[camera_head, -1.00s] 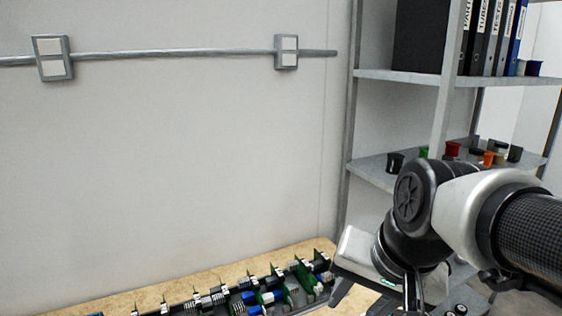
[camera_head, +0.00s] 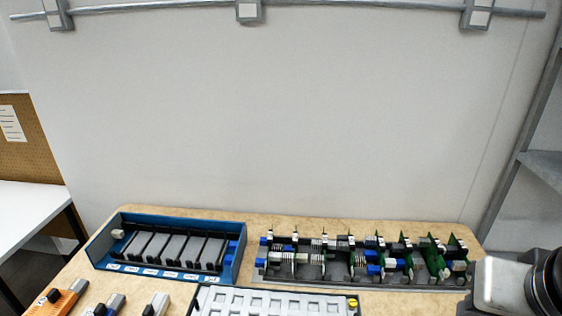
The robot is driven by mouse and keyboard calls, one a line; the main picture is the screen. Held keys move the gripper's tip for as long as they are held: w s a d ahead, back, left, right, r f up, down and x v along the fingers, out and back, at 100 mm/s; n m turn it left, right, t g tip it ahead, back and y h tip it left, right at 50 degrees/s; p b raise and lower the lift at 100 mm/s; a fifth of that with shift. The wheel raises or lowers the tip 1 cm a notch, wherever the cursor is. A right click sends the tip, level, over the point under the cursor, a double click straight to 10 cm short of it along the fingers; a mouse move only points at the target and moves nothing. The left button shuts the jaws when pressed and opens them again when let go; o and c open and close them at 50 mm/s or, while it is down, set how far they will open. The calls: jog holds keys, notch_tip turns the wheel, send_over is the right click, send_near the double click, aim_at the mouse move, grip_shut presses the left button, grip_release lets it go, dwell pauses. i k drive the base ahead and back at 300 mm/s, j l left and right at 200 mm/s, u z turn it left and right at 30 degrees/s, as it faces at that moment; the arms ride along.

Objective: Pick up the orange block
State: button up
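An orange block (camera_head: 62,299) lies at the lower left of the wooden table, partly cut off by the bottom edge of the picture. It has a dark knob and a small white label on top. Part of my arm shows at the lower right edge. My gripper's fingers are out of view, so I cannot see whether they hold anything. The visible part of my arm is far to the right of the orange block.
Grey blocks (camera_head: 156,304) lie right of the orange one. A rack of green circuit boards (camera_head: 436,262) is at the right. A white slotted tray (camera_head: 215,299) is at front centre. A white table (camera_head: 28,208) stands at far left.

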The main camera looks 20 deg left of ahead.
aim_at(54, 302)
jog(key=u, duration=2.7)
jog(key=i+j+u, duration=0.2)
jog(key=j+u, duration=0.25)
jog(key=j, duration=0.2)
jog(key=i+j+u, duration=0.2)
jog(key=i+j+z, duration=0.1)
jog(key=i, duration=0.3)
jog(key=i+j, duration=0.35)
jog(key=i+j+z, duration=0.15)
jog(key=i, duration=0.3)
jog(key=i+z, duration=0.15)
jog(key=z, duration=0.25)
jog(key=i+j+z, duration=0.1)
jog(key=z, duration=0.25)
jog(key=i+j+z, duration=0.15)
jog(key=z, duration=0.25)
jog(key=i+j+z, duration=0.15)
jog(key=z, duration=0.25)
jog(key=i+j+z, duration=0.15)
jog(key=z, duration=0.25)
jog(key=i+j+z, duration=0.2)
jog(key=z, duration=0.15)
jog(key=i+j+z, duration=0.1)
jog(key=j+z, duration=0.15)
jog(key=z, duration=0.15)
jog(key=i+j+z, duration=0.1)
jog(key=j+z, duration=0.25)
